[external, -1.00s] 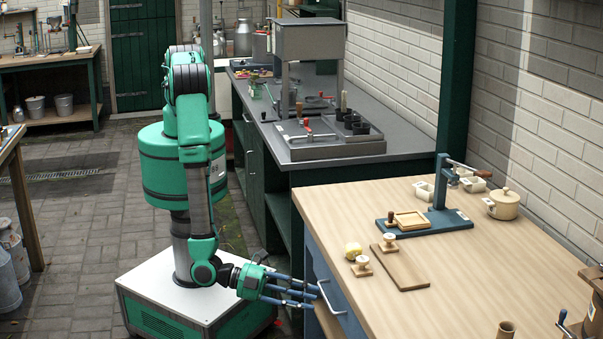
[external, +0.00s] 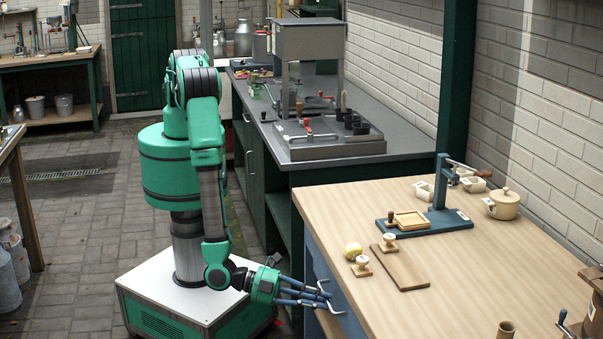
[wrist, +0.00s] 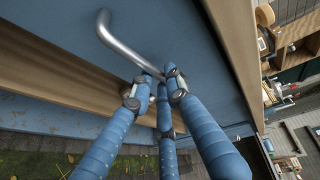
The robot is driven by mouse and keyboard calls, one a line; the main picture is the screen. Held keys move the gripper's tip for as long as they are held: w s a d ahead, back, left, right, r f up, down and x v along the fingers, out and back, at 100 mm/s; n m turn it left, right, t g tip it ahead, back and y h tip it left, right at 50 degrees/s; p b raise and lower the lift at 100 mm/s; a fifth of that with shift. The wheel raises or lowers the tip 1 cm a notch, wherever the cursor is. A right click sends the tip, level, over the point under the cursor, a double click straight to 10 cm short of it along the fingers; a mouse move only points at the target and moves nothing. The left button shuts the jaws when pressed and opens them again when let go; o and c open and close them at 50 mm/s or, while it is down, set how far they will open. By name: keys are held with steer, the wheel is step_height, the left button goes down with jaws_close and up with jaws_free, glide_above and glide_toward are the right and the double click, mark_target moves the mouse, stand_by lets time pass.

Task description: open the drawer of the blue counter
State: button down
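The blue counter (external: 440,290) has a pale wooden top and stands at the right in the external view. Its blue drawer front (wrist: 180,30) fills much of the wrist view and looks flush with the counter. A bent metal handle (wrist: 118,44) sticks out from the drawer front; it also shows in the external view (external: 337,311). My gripper (external: 318,294) has its blue fingers at the handle. In the wrist view, its fingertips (wrist: 160,75) lie close on either side of the bar and hide its far part. I cannot tell whether they press on it.
A dark green counter (external: 330,170) stands behind. The paved floor at left (external: 70,210) is clear.

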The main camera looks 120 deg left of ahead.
steer(key=s+d+b, duration=0.9)
steer(key=s+d, duration=1.3)
steer(key=shift+s+d, duration=0.35)
steer(key=shift+s, duration=0.05)
steer(key=c, duration=1.7)
jaws_free()
steer(key=shift+o, duration=0.2)
steer(key=v, duration=1.2)
